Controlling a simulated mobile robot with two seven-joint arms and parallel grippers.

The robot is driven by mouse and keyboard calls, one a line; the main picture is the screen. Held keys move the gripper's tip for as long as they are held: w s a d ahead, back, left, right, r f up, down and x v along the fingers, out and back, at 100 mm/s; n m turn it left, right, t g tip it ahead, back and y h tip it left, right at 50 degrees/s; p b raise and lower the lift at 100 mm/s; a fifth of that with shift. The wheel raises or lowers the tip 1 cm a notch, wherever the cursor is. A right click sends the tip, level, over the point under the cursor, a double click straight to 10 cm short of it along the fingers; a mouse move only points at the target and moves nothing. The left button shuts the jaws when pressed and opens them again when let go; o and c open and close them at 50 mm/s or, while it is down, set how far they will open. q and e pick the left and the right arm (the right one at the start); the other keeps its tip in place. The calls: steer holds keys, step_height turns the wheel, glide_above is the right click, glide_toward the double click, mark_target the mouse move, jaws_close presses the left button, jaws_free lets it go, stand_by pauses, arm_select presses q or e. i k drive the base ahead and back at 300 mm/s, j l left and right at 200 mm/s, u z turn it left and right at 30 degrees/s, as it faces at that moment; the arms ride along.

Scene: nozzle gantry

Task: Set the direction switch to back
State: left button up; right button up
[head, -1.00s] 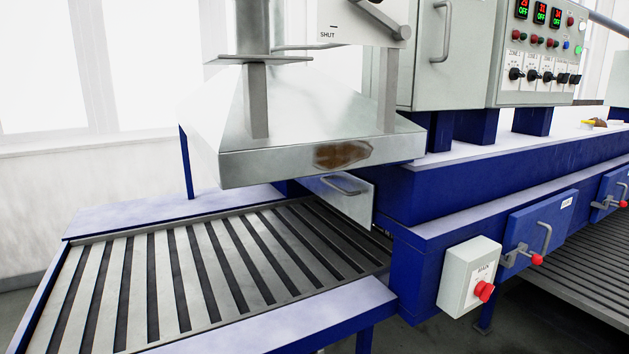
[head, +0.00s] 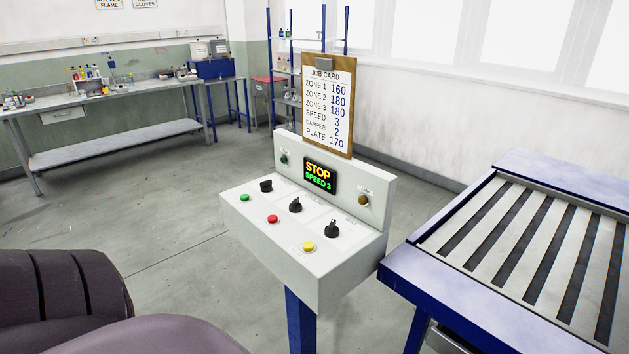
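A white control console (head: 300,270) on a blue post stands in the middle of the head view. On its sloped top are three black knobs: a left one (head: 266,186), a middle one (head: 295,205) and a right one (head: 332,229). Their labels are too small to read, so I cannot tell which is the direction switch or how it is set. A green button (head: 244,198), a red button (head: 272,219) and a yellow button (head: 308,247) sit in front of them. The display (head: 320,176) reads STOP, SPEED 3. Neither gripper is in view.
A job card (head: 329,105) stands behind the console. The slatted conveyor (head: 468,295) with its blue frame is close on the right. A workbench (head: 110,94) with bottles and a shelf rack (head: 297,62) stand at the back.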

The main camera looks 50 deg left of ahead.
mark_target(332, 231)
steer(key=u, duration=1.65)
